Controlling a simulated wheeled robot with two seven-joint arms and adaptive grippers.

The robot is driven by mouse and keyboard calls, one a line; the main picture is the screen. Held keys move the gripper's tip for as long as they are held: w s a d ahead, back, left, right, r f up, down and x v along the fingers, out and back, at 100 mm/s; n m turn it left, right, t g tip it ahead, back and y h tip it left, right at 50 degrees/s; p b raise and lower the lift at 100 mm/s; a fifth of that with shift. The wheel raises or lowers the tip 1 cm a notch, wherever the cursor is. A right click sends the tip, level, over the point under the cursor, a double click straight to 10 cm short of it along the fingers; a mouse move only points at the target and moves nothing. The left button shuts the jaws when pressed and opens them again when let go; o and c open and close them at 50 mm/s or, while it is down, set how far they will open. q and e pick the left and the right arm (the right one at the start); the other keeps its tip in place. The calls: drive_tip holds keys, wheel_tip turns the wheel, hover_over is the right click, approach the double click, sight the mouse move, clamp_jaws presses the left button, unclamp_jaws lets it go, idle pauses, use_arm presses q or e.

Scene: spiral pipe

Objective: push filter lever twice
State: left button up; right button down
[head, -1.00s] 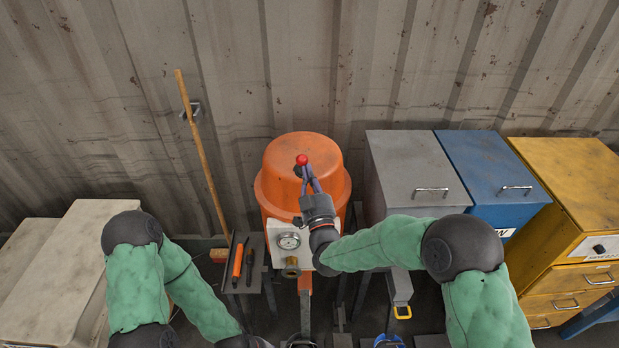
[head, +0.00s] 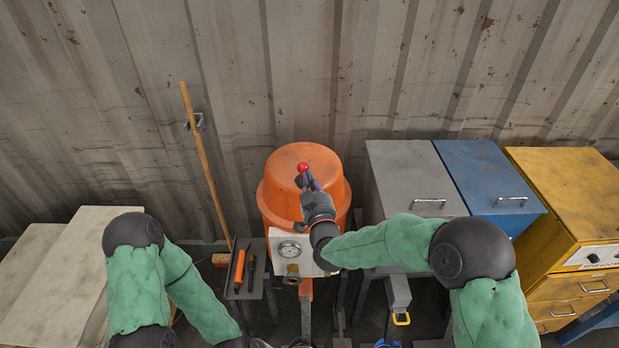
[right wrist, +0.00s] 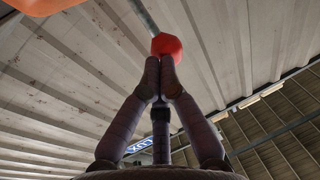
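The orange filter tank (head: 285,199) stands against the wall in the head view, with a white gauge panel (head: 267,246) on its front. The lever's red ball knob (head: 303,167) shows above the tank lid. The knob (right wrist: 167,46) also shows in the right wrist view, with a grey rod (right wrist: 143,18) running up from it. My right gripper (head: 307,178) reaches the knob with its fingertips together. In the right wrist view the fingertips (right wrist: 163,80) meet just below the knob and seem to touch it. My left arm hangs at the lower left; its fingers are not clearly visible.
A small stand (head: 247,290) with an orange tool (head: 239,271) is left of the tank. A wooden pole (head: 204,157) leans on the wall. Grey (head: 407,166), blue (head: 482,170) and yellow (head: 567,190) cabinets stand to the right. Pale boxes (head: 78,250) are at the left.

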use_arm(q)
wheel_tip(320, 180, up, 6)
drive_tip(key=p, duration=0.5)
drive_tip(key=shift+r, duration=0.15)
use_arm(e)
drive_tip(key=shift+w+r+m+g+h, duration=0.15)
drive_tip(key=shift+w+r+g, duration=0.25)
drive_tip(key=shift+w+g, duration=0.25)
drive_tip(key=shift+w+r+m+g+h, duration=0.1)
drive_tip(key=shift+w+r+g, duration=0.35)
drive_tip(key=shift+w, duration=0.35)
drive_tip(key=shift+w+r+m+g+h, duration=0.15)
drive_tip(key=shift+w+r+g, duration=0.2)
drive_tip(key=shift+w+g, duration=0.3)
use_arm(q)
drive_tip(key=shift+s, duration=0.15)
use_arm(e)
drive_tip(key=shift+d, duration=0.1)
